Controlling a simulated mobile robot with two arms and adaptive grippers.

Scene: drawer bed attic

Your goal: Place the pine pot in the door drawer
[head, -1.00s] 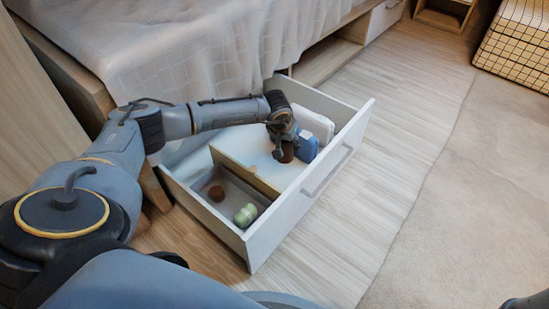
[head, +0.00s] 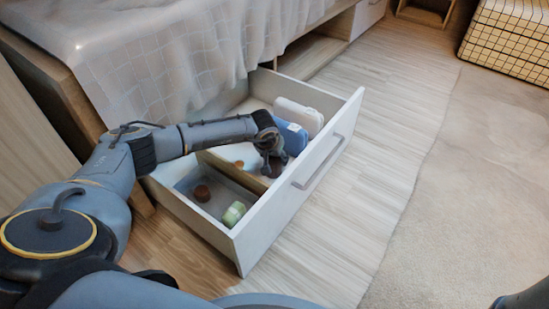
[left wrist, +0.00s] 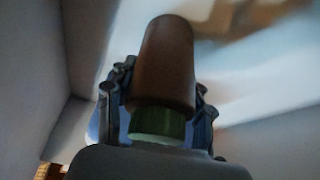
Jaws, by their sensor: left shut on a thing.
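The white drawer (head: 300,188) is pulled out from under the bed. I cannot tell whether the pot touches the drawer floor or divider. My right gripper is out of view.
The drawer's small front compartment holds a brown round thing (head: 202,193) and a pale green thing (head: 234,213). Blue (head: 291,137) and white (head: 299,115) cases stand in the larger part. A wooden divider (head: 232,176) separates the two. The bed (head: 160,70) stands behind.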

